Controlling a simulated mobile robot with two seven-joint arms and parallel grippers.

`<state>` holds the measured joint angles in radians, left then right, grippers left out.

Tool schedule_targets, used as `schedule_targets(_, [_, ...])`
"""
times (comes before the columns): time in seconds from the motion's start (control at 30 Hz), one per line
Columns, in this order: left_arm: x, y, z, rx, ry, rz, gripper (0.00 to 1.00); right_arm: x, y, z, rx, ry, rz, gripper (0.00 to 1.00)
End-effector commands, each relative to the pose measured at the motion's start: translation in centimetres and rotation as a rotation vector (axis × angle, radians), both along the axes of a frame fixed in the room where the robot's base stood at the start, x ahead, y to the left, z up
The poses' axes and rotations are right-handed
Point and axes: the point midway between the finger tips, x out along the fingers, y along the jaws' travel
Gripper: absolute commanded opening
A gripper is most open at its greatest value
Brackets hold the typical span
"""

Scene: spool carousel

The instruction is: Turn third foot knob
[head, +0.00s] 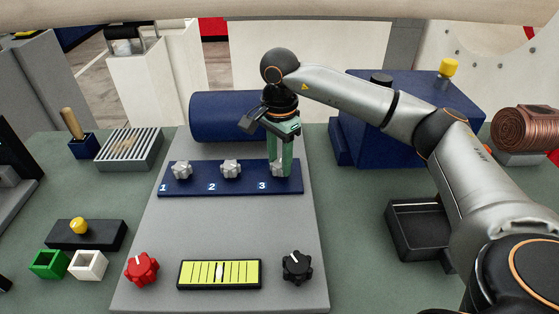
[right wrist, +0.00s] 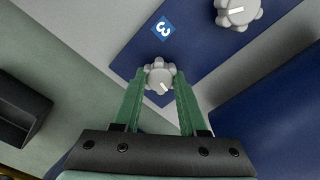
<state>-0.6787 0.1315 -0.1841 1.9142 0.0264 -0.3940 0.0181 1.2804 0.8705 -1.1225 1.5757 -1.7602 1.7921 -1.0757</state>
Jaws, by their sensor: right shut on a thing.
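The third foot knob (head: 275,168) is a grey lobed knob beside the number 3 on a blue strip (head: 215,188). My right gripper (head: 279,170) comes down over it from behind, and its green fingers partly hide it. In the right wrist view the knob (right wrist: 160,76) sits between the fingertips of my right gripper (right wrist: 160,80), with a white mark on its lower right. The fingers are shut on it. The knobs at number 1 (head: 181,170) and number 2 (head: 230,169) stand to the left. My left gripper is not in view.
A dark blue cylinder (head: 222,117) lies behind the strip. In front are a red knob (head: 142,269), a yellow-green gauge (head: 219,274) and a black knob (head: 297,267). A blue box (head: 410,115) stands to the right, with a black tray (head: 415,228) in front of it.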

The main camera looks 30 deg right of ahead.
Motion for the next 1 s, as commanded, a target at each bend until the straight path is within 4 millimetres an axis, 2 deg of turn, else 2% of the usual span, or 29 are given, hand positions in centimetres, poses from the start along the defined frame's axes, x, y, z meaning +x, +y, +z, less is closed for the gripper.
schedule_targets(1.0, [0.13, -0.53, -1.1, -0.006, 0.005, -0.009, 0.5, 0.02, -0.04, 0.13, 0.0, -0.004, 0.956, 0.0])
